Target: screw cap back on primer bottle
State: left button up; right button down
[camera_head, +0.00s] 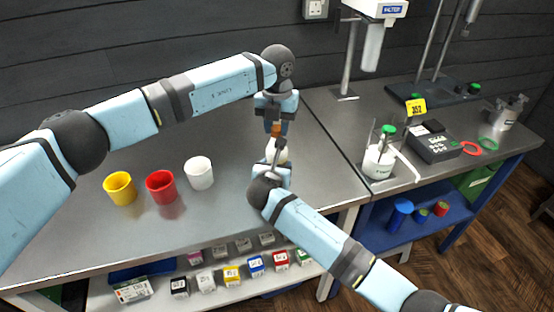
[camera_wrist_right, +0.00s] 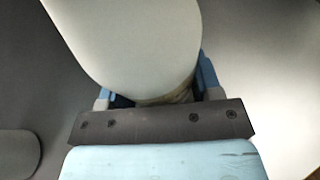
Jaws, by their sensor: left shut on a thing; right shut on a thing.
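The white primer bottle (camera_head: 283,156) is held over the bench, partly hidden behind my right gripper (camera_head: 272,160), which is shut on it. In the right wrist view the bottle's pale, smooth body (camera_wrist_right: 135,45) fills the upper middle, between the fingers of my right gripper (camera_wrist_right: 155,98). My left gripper (camera_head: 276,122) points down from above and is shut on a small orange-brown piece, which looks like the cap (camera_head: 276,130). The cap is just above the bottle. I cannot tell whether they touch.
Yellow (camera_head: 120,188), red (camera_head: 161,187) and white (camera_head: 199,173) cups stand on the bench to the left. A green-capped bottle (camera_head: 378,162) and a dark scale-like device (camera_head: 433,143) stand on the right-hand bench. Small boxes line the shelf below.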

pick_arm(q)
jog(key=m, duration=0.4)
jog(key=shift+m, duration=0.3)
jog(key=o, duration=1)
jog(key=shift+r, duration=0.1)
jog(key=shift+r, duration=2.15)
jog(key=shift+r, duration=0.1)
jog(key=shift+c, duration=0.3)
